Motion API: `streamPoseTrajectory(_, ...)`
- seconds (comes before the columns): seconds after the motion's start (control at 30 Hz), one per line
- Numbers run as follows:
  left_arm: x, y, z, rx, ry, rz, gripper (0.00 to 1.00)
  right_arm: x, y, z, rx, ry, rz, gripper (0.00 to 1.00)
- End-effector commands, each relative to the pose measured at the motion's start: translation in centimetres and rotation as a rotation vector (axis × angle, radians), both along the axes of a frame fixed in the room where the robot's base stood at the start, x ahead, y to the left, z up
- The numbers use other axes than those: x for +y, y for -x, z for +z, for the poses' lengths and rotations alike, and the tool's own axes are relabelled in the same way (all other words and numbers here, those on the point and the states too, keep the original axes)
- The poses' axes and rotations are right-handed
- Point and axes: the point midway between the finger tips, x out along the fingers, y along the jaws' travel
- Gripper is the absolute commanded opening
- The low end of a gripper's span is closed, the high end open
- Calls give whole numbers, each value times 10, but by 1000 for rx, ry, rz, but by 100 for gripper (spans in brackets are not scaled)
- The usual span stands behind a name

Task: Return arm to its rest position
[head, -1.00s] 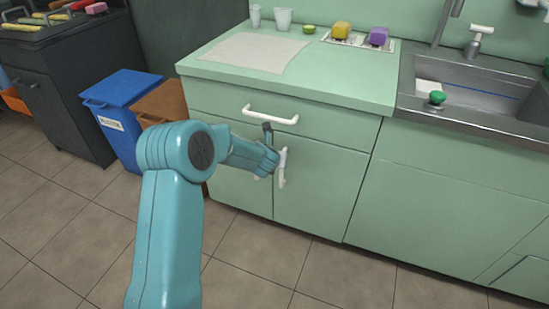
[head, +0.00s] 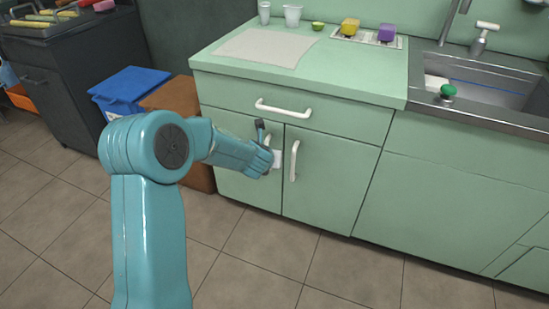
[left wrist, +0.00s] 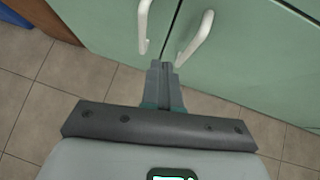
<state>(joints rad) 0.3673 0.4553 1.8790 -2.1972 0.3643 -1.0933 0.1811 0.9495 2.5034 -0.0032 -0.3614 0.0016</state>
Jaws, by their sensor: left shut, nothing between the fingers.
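My left arm comes in from the left in the head view. Its gripper (head: 272,161) is in front of the green cabinet's lower doors, by the left door handle, which it partly covers. In the left wrist view the gripper's fingers (left wrist: 164,72) are together and empty. They point between the white left door handle (left wrist: 143,27) and the white right door handle (left wrist: 195,39). The right handle also shows in the head view (head: 294,161), clear of the gripper. Contact with the left handle cannot be told. My right gripper is not in view.
A white drawer handle (head: 283,108) is above the doors. The counter (head: 330,78) holds a cloth (head: 264,47), cups and sponges. A sink (head: 486,87) is at right. A blue bin (head: 128,88) and a brown bin (head: 172,96) stand left. The tiled floor in front is open.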

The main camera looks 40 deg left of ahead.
Motion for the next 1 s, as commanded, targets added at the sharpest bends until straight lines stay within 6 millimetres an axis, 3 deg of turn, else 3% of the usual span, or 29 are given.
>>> streamPoseTrajectory(0.13,1,18,18,-1,0,1,0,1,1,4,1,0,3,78)
streamPoseTrajectory(0.37,1,29,25,1,1,1,0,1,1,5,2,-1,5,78)
streamPoseTrajectory(0.53,-1,31,22,4,14,5,0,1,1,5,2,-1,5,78)
streamPoseTrajectory(0.63,-17,37,0,28,122,51,0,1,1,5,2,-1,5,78)
streamPoseTrajectory(0.77,-74,63,-61,115,460,238,0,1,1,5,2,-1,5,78)
streamPoseTrajectory(0.83,-117,86,-96,184,691,411,0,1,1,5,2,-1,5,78)
streamPoseTrajectory(1.0,-221,147,-157,352,1172,1003,0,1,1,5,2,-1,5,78)
